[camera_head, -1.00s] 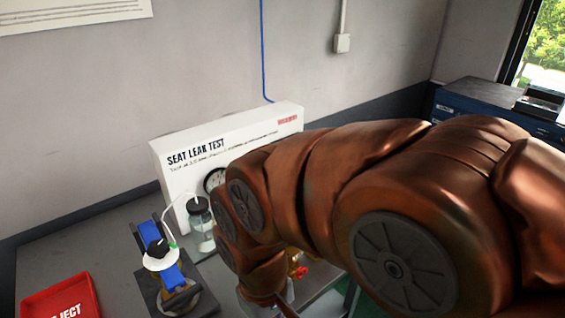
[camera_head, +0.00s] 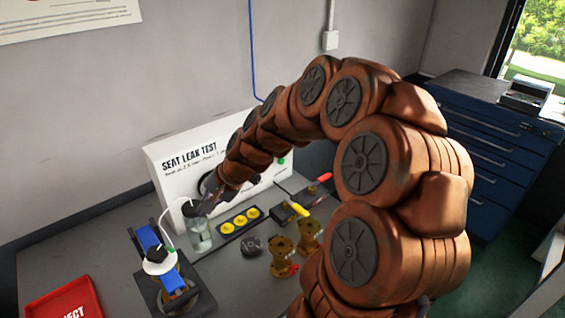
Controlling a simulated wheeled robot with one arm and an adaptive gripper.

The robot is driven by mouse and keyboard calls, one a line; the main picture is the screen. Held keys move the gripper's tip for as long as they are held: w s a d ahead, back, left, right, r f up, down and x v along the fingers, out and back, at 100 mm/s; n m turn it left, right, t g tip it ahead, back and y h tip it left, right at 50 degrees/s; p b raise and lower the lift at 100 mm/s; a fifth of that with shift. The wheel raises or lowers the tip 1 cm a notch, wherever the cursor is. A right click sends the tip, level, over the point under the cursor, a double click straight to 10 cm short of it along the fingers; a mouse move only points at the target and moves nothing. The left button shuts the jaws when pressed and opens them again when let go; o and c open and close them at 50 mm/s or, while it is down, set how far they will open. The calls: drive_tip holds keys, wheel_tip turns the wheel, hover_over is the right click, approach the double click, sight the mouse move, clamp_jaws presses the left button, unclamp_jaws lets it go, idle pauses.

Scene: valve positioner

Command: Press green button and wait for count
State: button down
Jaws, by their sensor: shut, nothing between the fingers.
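A white panel (camera_head: 180,150) marked SEAT LEAK TEST stands at the back of the bench. A round green button (camera_head: 281,161) shows near its right end, just past my arm. A dark gauge on the panel is mostly covered by my arm. My gripper (camera_head: 204,207) is small and dark in this view, shut and empty, in front of the panel's left part. It overlaps the side of a clear jar (camera_head: 199,237) with a black lid; I cannot tell whether they touch. My gripper is well left of the green button.
A blue clamp fixture (camera_head: 146,238) with a white disc stands at left, beside a red tray (camera_head: 62,303).

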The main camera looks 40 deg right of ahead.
sight(282, 161)
drive_tip(key=w+d+f+m+t+h, duration=0.1)
drive_tip(key=w+d+f+m, duration=0.2)
drive_tip(key=d, duration=0.6)
drive_tip(key=w+d+f+m+t+h, duration=0.15)
drive_tip(key=d+m, duration=0.25)
drive_tip(key=d, duration=0.5)
drive_tip(key=w+d+f+m+t+h, duration=0.1)
drive_tip(key=w+d+f+m+h, duration=0.2)
drive_tip(key=d, duration=0.6)
drive_tip(key=s+d+f+m, duration=0.1)
drive_tip(key=d+m, duration=0.1)
drive_tip(key=d, duration=0.1)
drive_tip(key=s+d+f+m+h, duration=0.1)
drive_tip(key=s+d+f, duration=0.1)
drive_tip(key=d, duration=0.2)
drive_tip(key=s+d+f+m, duration=0.2)
drive_tip(key=d, duration=0.2)
drive_tip(key=shift+s+d+m, duration=0.15)
drive_tip(key=shift+s+m, duration=0.05)
drive_tip(key=shift+m, duration=0.1)
drive_tip(key=w+p, duration=0.1)
drive_tip(key=w, duration=0.8)
drive_tip(key=shift+w+p, duration=0.1)
drive_tip(key=shift+p, duration=0.25)
drive_tip(key=shift+w, duration=0.25)
